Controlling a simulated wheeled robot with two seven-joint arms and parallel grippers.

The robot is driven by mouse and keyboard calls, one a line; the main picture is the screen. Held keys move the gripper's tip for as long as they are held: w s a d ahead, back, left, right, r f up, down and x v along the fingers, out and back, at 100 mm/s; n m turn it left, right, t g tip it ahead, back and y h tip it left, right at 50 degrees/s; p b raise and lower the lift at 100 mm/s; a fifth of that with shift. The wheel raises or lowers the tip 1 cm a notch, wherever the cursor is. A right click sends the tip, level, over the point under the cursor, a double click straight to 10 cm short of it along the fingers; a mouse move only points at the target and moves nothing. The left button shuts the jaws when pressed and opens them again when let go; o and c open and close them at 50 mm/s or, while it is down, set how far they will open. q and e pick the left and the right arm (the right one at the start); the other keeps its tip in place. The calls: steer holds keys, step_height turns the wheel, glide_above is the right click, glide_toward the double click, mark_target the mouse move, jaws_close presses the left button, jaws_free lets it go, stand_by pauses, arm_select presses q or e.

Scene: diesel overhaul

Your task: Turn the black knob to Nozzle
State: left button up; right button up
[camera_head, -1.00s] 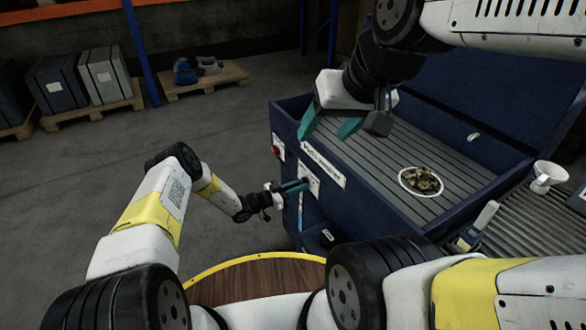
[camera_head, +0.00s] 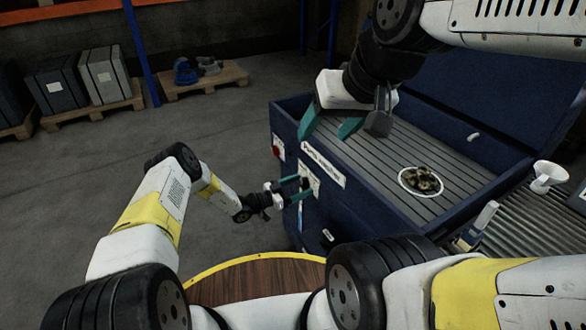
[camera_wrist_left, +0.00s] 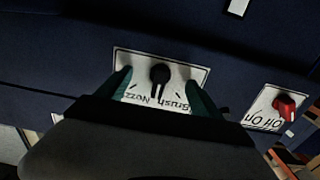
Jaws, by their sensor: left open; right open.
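The black knob (camera_wrist_left: 160,75) sits on a white label plate (camera_wrist_left: 203,73) on the front of the blue parts washer (camera_head: 330,205). In the left wrist view the plate's words are upside down, "Nozz…" at left and "Brush" at right. The knob's grip points down in the picture, roughly between the two words. My left gripper (camera_wrist_left: 159,91) is open, its green fingers on either side of the knob with gaps, not gripping it. In the head view my left gripper (camera_head: 296,187) is at the plate. My right gripper (camera_head: 328,128) is open and empty above the washer's tub.
A red knob (camera_wrist_left: 285,105) on an On/Off plate is beside the black knob's plate. A round dish of dark parts (camera_head: 421,181) lies in the tub. Floor left of the washer is clear.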

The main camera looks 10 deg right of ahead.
arm_select(q)
steer(key=v, duration=0.7)
stand_by(0.4)
steer(key=s+a+r+n+g+y, duration=0.1)
steer(key=s+a+r+g+y, duration=0.15)
steer(key=r, duration=0.85)
steer(key=s+a+r+g+y, duration=0.15)
steer(key=s+r, duration=0.25)
steer(key=r, duration=0.7)
steer(key=s+a+r+n+g+y, duration=0.1)
steer(key=s+a+r+g, duration=0.15)
steer(key=r, duration=0.85)
steer(key=s+a+r+n+t+y, duration=0.3)
steer(key=s+a+r+n+y, duration=0.2)
steer(key=s+a, duration=0.4)
steer(key=s+a+r+n+t+y, duration=0.3)
steer(key=s+a+r+n, duration=0.3)
steer(key=s, duration=0.8)
steer(key=shift+s+a+r+y, duration=0.3)
steer(key=shift+a+r+y, duration=0.6)
steer(key=shift+a, duration=0.7)
